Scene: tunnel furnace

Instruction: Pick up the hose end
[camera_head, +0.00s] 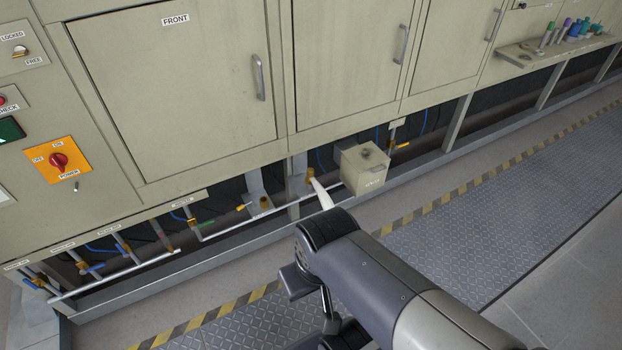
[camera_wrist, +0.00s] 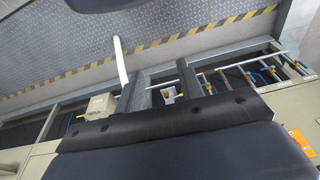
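A pale, slim, tapered piece (camera_head: 321,194) sticks out beyond the dark end of my arm in the head view, toward the pipes under the cabinet. It also shows in the wrist view as a pale upright strip (camera_wrist: 122,62). I cannot tell whether it is the hose end or a part of my own. Brass fittings (camera_head: 311,173) sit on the pipework just beyond its tip; contact cannot be told. No hose end can be made out for certain.
A beige box (camera_head: 363,168) projects from the furnace's lower front and also shows in the wrist view (camera_wrist: 101,105). A metal rail runs below the pipes. A shelf (camera_head: 555,48) holds several coloured items at upper right. The plated floor (camera_head: 450,235) beside the striped edge is clear.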

